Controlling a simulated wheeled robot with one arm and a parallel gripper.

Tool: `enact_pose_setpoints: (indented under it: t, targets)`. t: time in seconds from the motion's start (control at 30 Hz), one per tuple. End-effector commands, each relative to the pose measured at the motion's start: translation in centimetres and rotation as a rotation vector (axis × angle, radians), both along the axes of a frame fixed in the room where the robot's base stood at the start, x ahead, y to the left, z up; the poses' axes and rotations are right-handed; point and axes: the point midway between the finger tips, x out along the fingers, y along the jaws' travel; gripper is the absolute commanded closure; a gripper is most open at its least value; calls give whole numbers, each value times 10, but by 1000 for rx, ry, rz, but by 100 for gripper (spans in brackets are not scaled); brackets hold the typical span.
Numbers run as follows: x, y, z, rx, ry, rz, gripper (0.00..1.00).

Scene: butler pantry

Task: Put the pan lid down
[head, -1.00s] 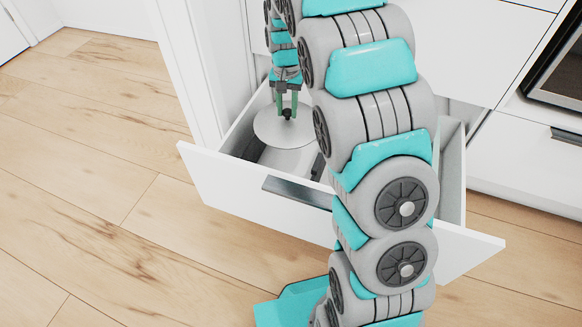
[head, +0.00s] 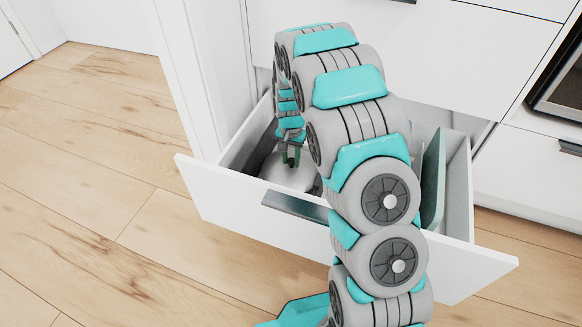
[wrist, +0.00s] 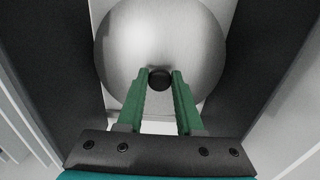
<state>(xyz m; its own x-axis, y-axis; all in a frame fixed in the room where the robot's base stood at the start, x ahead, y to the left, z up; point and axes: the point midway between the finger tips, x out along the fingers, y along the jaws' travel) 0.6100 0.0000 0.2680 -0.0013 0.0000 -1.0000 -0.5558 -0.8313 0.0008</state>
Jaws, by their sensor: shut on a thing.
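The pan lid (wrist: 160,38) is a round, grey metal disc with a black knob (wrist: 160,79) in its middle. My gripper (wrist: 160,84) is shut on the knob, with one green finger on each side. In the head view the lid (head: 285,174) is inside the open drawer (head: 245,203), at its left part, below the rim. My gripper (head: 290,156) is above it there. My arm hides part of the lid and the middle of the drawer. I cannot tell whether the lid touches the drawer floor.
A green upright board (head: 433,180) stands in the drawer's right side. The drawer front has a dark handle (head: 296,206). A white panel (head: 185,75) stands close to the drawer's left. Wood floor (head: 90,185) is clear at the left.

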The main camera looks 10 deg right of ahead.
Motion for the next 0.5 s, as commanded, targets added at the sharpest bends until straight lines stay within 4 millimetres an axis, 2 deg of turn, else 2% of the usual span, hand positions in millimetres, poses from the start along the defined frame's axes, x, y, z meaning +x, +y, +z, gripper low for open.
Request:
enact_pose_setpoints:
  t: [0.27,0.5]
  targets:
    - [0,0,-38,1,1,0,100]
    - [0,0,-41,0,-1,0,100]
